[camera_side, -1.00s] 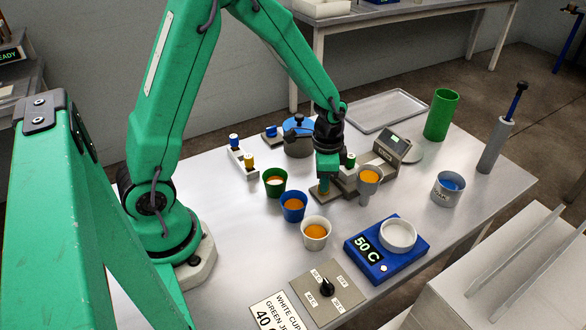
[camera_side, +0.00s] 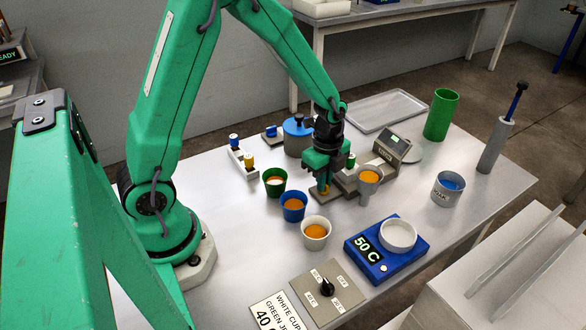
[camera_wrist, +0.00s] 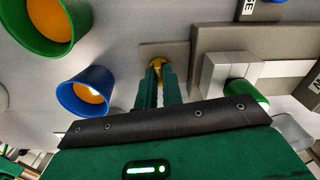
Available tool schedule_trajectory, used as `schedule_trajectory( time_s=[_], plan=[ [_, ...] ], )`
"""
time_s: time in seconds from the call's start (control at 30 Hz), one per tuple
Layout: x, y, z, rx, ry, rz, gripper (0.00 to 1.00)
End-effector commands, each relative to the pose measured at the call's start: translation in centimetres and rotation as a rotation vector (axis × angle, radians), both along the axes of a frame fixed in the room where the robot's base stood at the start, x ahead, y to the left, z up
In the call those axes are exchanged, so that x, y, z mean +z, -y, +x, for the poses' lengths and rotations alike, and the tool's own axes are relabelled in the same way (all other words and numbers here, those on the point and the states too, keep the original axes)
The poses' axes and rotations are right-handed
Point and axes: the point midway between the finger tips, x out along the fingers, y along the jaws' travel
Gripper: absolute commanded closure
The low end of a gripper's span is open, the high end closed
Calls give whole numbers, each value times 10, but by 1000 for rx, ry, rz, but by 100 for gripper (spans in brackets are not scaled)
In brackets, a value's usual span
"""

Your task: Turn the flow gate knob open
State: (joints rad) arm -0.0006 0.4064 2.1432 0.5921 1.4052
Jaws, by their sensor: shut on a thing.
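The flow gate knob is a small brass-yellow knob (camera_wrist: 157,63) at the tips of my fingers in the wrist view. It stands on a flat grey-brown plate (camera_wrist: 177,52). My gripper (camera_side: 321,186) points down over that plate in the side view, and its fingers (camera_wrist: 158,78) are shut on the knob. The fingers hide much of the knob, so I cannot tell its angle. A grey block with a green-capped part (camera_wrist: 245,92) stands to the right of the knob in the wrist view.
A green cup (camera_side: 274,183), a blue cup (camera_side: 293,207) and a white cup (camera_side: 316,233) hold orange liquid left of and in front of the gripper. A grey funnel-like cup (camera_side: 369,182) stands close on the right. A blue 50 C heater (camera_side: 382,262) is farther forward.

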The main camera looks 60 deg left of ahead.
Motion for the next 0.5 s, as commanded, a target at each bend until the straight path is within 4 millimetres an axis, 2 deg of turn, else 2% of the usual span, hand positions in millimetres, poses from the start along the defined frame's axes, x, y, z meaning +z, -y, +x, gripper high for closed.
schedule_trajectory(
  time_s=[0.2,0.5],
  plan=[
    [2,1,1,-67,3,0,100],
    [2,1,1,-80,3,0,100]
  ],
)
